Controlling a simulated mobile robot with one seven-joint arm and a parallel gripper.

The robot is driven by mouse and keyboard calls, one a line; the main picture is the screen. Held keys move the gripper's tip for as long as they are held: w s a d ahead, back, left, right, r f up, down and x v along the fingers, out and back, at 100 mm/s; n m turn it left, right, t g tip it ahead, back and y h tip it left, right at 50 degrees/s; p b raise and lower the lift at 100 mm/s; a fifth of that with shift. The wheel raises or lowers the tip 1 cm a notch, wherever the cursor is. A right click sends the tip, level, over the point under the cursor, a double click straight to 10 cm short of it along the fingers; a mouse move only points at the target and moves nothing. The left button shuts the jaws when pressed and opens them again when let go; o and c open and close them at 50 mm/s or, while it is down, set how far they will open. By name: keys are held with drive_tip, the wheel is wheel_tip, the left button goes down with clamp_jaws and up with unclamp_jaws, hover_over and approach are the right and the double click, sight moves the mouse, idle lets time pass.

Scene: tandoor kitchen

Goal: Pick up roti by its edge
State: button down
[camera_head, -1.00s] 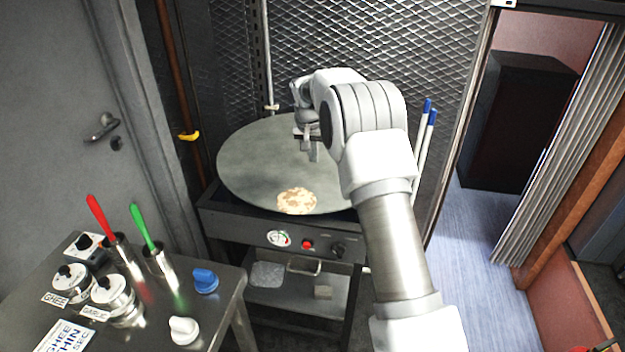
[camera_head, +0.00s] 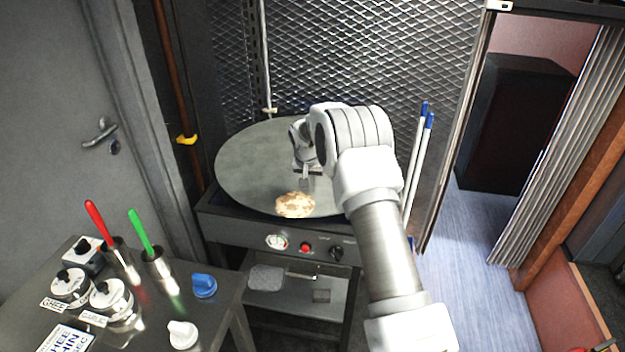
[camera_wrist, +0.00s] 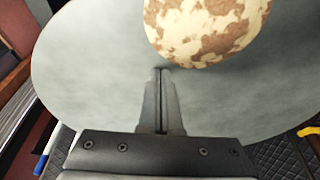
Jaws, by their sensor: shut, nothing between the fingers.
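The roti (camera_head: 295,205), pale with brown patches, lies flat near the front edge of the round grey griddle (camera_head: 250,165). In the wrist view the roti (camera_wrist: 205,28) is at the top, partly cut off by the frame. My gripper (camera_head: 304,182) is over the griddle, just behind the roti. In the wrist view my gripper (camera_wrist: 162,72) has its fingertips together and empty, close to the roti's edge with a small gap in the picture. I cannot tell the exact height of the fingertips above the griddle.
A steel table (camera_head: 215,325) at the front left holds labelled jars (camera_head: 110,298), red- and green-handled utensils in metal cups, and blue and white knobs. A mesh panel (camera_head: 340,50) stands behind the griddle. Blue-tipped white rods (camera_head: 416,160) stand at its right.

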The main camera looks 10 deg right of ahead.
drive_tip(key=shift+s+a, duration=0.15)
drive_tip(key=shift+s, duration=0.2)
drive_tip(key=shift+s+a+f+b, duration=0.1)
drive_tip(key=shift+s+a+b, duration=0.05)
drive_tip(key=shift+s+b, duration=0.25)
drive_tip(key=shift+s+a, duration=0.2)
drive_tip(key=shift+s, duration=0.3)
drive_tip(key=shift+w, duration=0.1)
